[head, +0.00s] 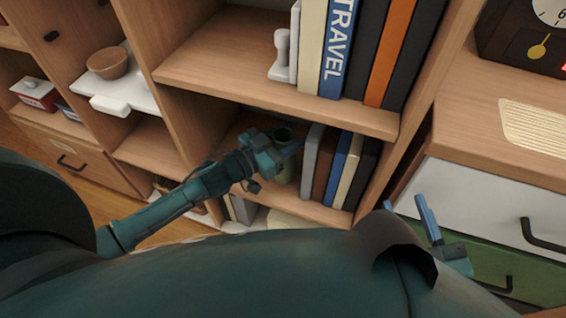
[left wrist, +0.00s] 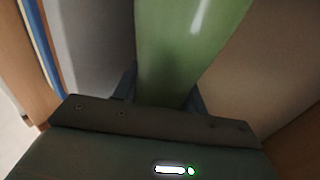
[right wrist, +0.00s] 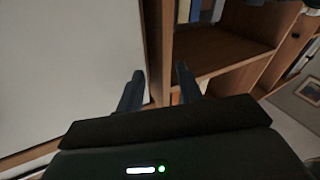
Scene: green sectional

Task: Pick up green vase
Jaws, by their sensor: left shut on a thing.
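The green vase (head: 285,168) stands in a middle shelf compartment of the bookcase in the head view, left of a row of books. My left gripper (head: 285,150) reaches into that compartment and covers part of the vase. In the left wrist view the green vase (left wrist: 187,45) fills the space between the fingers of my left gripper (left wrist: 165,92), which is shut on it. Whether its base touches the shelf is hidden. My right gripper (head: 428,220) is off to the right in the head view. In the right wrist view my right gripper (right wrist: 158,85) is open and empty.
Books (head: 340,165) stand close to the right of the vase. A shelf board (head: 250,85) with taller books (head: 340,50) is just above. A cabinet with a white drawer (head: 475,205) stands at the right. A brown bowl (head: 108,63) sits at the left.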

